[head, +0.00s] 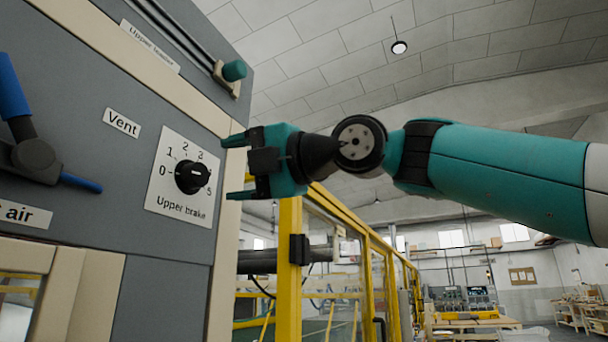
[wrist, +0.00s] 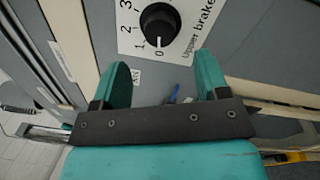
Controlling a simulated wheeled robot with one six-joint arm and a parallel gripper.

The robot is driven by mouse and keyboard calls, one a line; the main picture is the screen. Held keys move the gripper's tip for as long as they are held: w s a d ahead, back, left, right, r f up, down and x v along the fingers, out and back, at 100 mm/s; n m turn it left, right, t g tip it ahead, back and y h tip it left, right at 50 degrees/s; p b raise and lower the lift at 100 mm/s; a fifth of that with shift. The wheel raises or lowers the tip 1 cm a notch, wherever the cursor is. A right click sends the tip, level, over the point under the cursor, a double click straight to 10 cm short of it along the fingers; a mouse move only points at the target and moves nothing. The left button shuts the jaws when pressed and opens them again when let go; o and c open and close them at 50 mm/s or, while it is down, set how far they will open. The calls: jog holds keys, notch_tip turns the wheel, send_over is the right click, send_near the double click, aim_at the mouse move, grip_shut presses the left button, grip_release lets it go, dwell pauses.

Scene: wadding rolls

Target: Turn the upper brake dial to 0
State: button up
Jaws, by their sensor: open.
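The upper brake dial (head: 192,174) is a round black knob on a white scale plate (head: 168,194) on the grey panel, with numbers from 0 at the left to 5 at the right.
A blue lever (head: 12,90) and a smaller blue handle (head: 80,182) sit left of the dial. A rod with a teal end (head: 234,70) is above it. A Vent label (head: 122,123) is beside the plate. A yellow guard frame (head: 290,255) stands below my gripper.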

jog(key=b+v, duration=0.2)
jog(key=v, duration=0.9)
jog(key=shift+b, duration=0.3)
jog(key=shift+a, duration=0.1)
jog(key=w+d+f+m+g+h+p, duration=0.1)
jog(key=d+f+m+h+p, duration=0.2)
jog(key=f+m, duration=0.75)
jog(key=w+d+f+m+h+p, duration=0.1)
jog(key=d+f+m+h, duration=0.35)
jog(key=f, duration=0.95)
jog(key=s+d+f+m+g+h+p, duration=0.1)
jog(key=s+d+f+m+g+h, duration=0.1)
jog(key=s+d+f+m, duration=0.2)
jog(key=s+d+f+m+g+h+p, duration=0.1)
jog(key=s+d+f+m+g+h, duration=0.2)
jog(key=s+f+m, duration=0.7)
notch_tip(320, 180, down, 6)
jog(key=shift+s+d+f+g, duration=0.3)
jog(key=shift+s+d, duration=0.55)
jog(key=shift+s, duration=0.25)
jog(key=shift+h, duration=0.25)
jog(key=shift+c, duration=0.5)
